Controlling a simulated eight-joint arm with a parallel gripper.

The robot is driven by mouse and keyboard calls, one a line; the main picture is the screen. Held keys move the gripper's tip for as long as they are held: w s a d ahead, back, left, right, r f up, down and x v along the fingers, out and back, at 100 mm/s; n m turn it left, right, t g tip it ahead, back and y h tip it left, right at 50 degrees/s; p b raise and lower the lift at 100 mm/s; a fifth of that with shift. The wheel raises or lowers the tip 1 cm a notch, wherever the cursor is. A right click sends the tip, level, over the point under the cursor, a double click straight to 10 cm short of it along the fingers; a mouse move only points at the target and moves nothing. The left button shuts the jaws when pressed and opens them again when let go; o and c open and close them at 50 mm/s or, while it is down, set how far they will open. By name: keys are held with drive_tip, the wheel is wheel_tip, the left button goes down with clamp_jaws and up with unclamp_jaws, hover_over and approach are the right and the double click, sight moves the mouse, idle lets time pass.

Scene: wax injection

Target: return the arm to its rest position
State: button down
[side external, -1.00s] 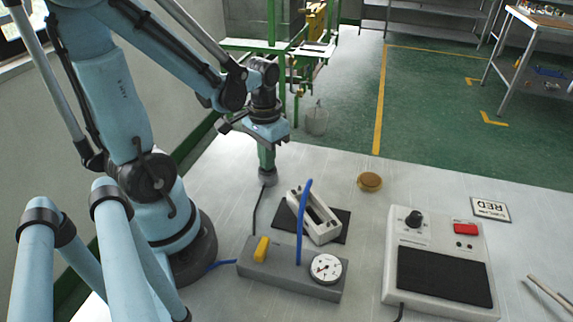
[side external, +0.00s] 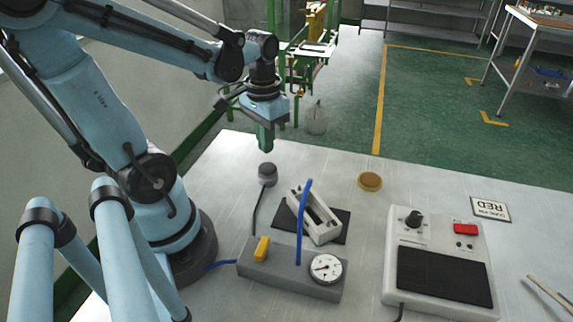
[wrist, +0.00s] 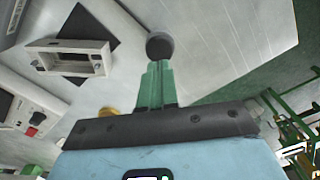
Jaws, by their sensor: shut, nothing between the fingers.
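My gripper (side external: 265,148) hangs in the air above the far left part of the table, its green fingers pointing down and shut on nothing. The fingers (wrist: 155,78) also show shut in the wrist view. A dark grey round knob-like piece (side external: 267,169) with a cable stands on the table just below the fingertips, apart from them. It shows beyond the fingertips in the wrist view (wrist: 160,46).
A white open frame (side external: 315,215) sits on a black mat beside a grey block with a yellow switch (side external: 262,248), a blue tube and a dial (side external: 326,268).

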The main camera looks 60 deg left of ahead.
idle(0.3)
drive_tip(key=w+d+r+m+t, duration=0.3)
drive_tip(key=w+d+r+t, duration=0.2)
drive_tip(key=d+t, duration=0.2)
drive_tip(key=shift+w+d, duration=0.15)
drive_tip(key=shift+d, duration=1.1)
drive_tip(key=c, duration=1.8)
unclamp_jaws()
drive_tip(key=shift+r, duration=0.1)
